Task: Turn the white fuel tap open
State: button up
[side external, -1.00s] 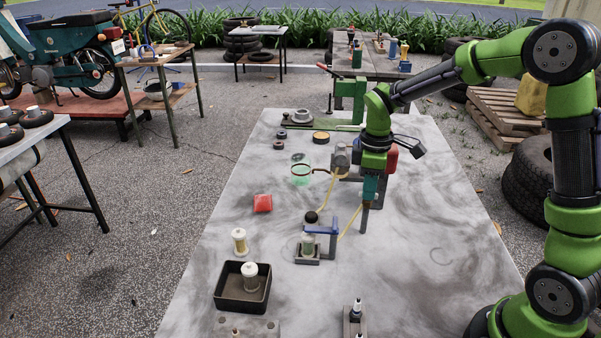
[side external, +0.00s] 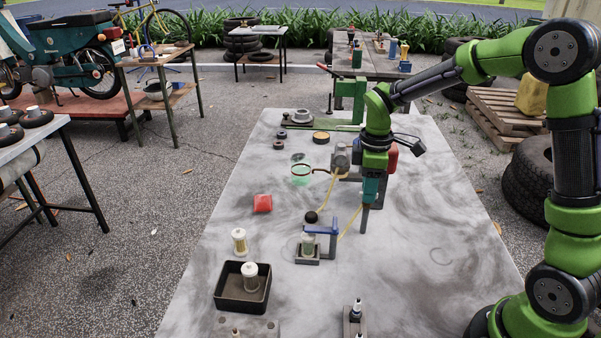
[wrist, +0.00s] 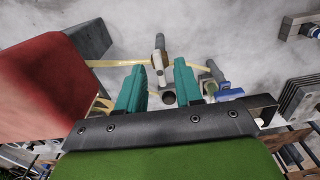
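My gripper (wrist: 160,72) shows two teal fingers spread apart in the wrist view, so it is open. A small white tap lever (wrist: 158,62) on a grey fitting shows in the gap between the fingertips, and I see no contact with it. A yellow hose (wrist: 108,63) runs to the fitting from the left. In the side view my gripper (side external: 366,218) points down over the right part of the work table. The white tap cannot be made out there.
A red block (wrist: 45,85) and a grey block (wrist: 87,40) stand left of the fingers in the wrist view. A blue-handled fixture (side external: 322,229) stands left of my gripper in the side view. A black tray (side external: 228,300) is at front left. The table right of my gripper is clear.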

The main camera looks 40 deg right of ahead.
notch_tip(320, 180, up, 17)
dwell(0.6)
jog(key=shift+f, duration=0.1)
jog(key=s+a+f+m+t+y, duration=0.1)
jog(key=s+a+m+t, duration=0.2)
jog(key=s+m, duration=0.3)
jog(key=s+a+f+m+t+y, duration=0.1)
jog(key=s+a+m+t, duration=0.3)
jog(key=s, duration=0.6)
jog(key=shift+a+f+m, duration=0.25)
jog(key=shift+f+m, duration=0.55)
jog(key=shift+m, duration=0.4)
